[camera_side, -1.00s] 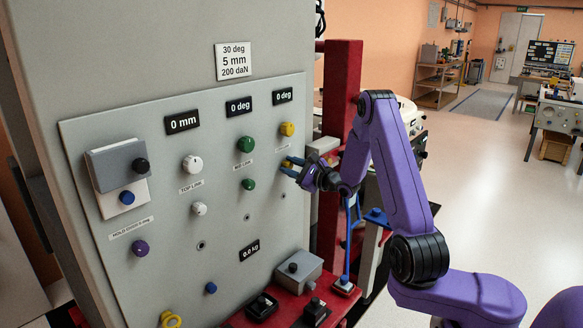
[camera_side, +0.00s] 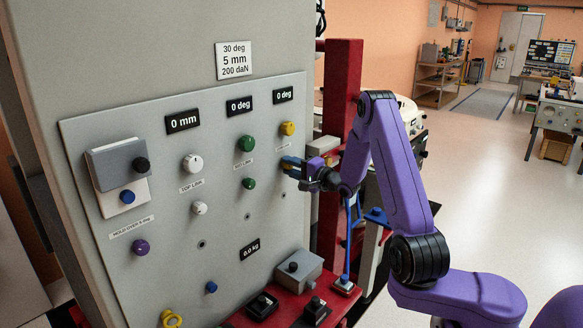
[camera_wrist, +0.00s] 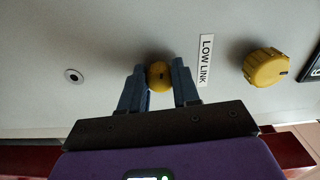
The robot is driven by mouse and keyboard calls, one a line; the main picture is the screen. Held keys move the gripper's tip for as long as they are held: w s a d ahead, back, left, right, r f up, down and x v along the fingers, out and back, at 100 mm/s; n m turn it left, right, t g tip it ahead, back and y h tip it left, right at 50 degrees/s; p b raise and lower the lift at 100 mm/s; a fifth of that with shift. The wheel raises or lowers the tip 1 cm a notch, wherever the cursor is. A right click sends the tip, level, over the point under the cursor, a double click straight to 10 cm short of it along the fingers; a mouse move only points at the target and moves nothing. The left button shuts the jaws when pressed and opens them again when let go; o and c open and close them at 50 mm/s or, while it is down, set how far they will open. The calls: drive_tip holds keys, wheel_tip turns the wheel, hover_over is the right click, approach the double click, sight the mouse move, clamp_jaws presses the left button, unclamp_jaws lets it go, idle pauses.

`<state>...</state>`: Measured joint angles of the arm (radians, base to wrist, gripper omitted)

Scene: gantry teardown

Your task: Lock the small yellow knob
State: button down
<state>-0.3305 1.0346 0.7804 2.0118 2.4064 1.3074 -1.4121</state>
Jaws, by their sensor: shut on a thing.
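The small yellow knob (camera_wrist: 159,76) is on the panel beside the "LOW LINK" label in the wrist view. My gripper (camera_wrist: 159,84) has one blue-grey finger on each side of it and is shut on it. In the side view my gripper (camera_side: 288,164) is at the panel below the large yellow knob (camera_side: 288,128), and its fingers hide the small knob. The large yellow knob also shows in the wrist view (camera_wrist: 266,67), to the right of the label and clear of my fingers.
A green knob (camera_side: 245,143) and a small green knob (camera_side: 248,183) are left of my gripper. A display reading "0 deg" (camera_side: 283,95) sits above the large yellow knob. A red post (camera_side: 341,95) stands close behind my gripper. A grey box (camera_side: 298,268) is below.

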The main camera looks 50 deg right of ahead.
drive_tip(key=shift+f+n, duration=0.1)
drive_tip(key=shift+n, duration=1)
drive_tip(key=shift+s, duration=0.1)
drive_tip(key=c, duration=0.8)
unclamp_jaws()
drive_tip(key=s, duration=1.7)
drive_tip(key=shift+s, duration=0.2)
